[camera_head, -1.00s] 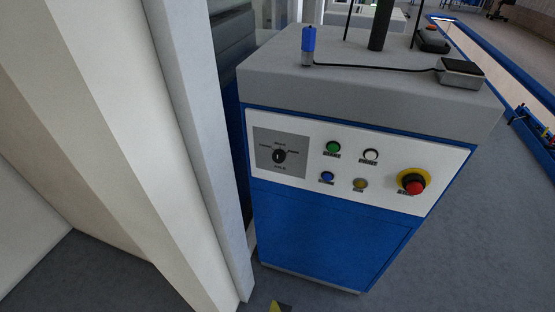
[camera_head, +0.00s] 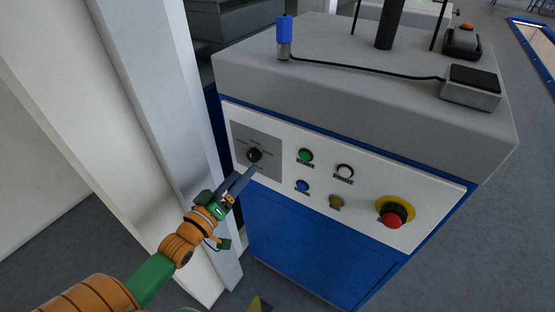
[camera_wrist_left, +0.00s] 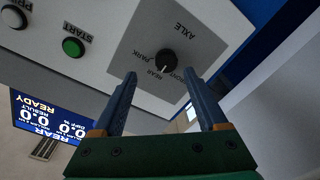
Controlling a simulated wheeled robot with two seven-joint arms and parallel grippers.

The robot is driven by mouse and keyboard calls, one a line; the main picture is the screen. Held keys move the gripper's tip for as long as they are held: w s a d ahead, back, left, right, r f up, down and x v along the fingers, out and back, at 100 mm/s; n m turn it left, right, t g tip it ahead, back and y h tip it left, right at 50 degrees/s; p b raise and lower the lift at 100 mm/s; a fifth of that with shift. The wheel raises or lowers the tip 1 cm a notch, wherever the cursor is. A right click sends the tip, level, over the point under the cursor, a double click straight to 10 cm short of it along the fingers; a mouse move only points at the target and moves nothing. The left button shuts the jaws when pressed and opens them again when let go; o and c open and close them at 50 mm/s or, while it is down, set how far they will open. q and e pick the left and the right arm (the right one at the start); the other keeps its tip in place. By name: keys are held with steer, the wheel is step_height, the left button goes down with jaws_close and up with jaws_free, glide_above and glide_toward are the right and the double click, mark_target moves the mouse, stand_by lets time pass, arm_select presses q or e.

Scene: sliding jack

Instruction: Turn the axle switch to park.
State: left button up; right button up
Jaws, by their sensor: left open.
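The axle switch is a round black knob (camera_head: 254,155) on a grey plate (camera_head: 270,140) at the left of the white control panel. In the left wrist view the knob (camera_wrist_left: 168,59) appears upside down, with the labels AXLE, PARK, REAR and a partly hidden one around it. Its pale mark seems to point toward REAR, away from PARK. My left gripper (camera_head: 247,174) is open and empty, just below the knob and apart from it. In the wrist view its two blue fingers (camera_wrist_left: 160,78) point at the knob from either side. My right gripper is not in view.
A green START button (camera_head: 305,156), other buttons and a red emergency stop (camera_head: 393,216) sit right of the plate. A pale post (camera_head: 180,110) stands close on the left. A screen (camera_wrist_left: 50,118) reads REAR and READY. A blue-capped cylinder (camera_head: 284,36) stands on the cabinet.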

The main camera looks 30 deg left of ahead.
mark_target(251, 158)
arm_select(q)
steer(key=w, duration=0.1)
steer(key=w+a, duration=0.1)
steer(key=w, duration=0.1)
steer(key=shift+a, duration=0.2)
steer(key=shift+w+f, duration=0.1)
steer(key=shift+w, duration=1.1)
steer(key=shift+w+d, duration=0.2)
steer(key=shift+w, duration=0.1)
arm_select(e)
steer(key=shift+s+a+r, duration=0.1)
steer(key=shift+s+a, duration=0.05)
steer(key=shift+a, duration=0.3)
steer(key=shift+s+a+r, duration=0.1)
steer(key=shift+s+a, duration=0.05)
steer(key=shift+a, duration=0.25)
arm_select(q)
steer(key=shift+s, duration=0.1)
jaws_close()
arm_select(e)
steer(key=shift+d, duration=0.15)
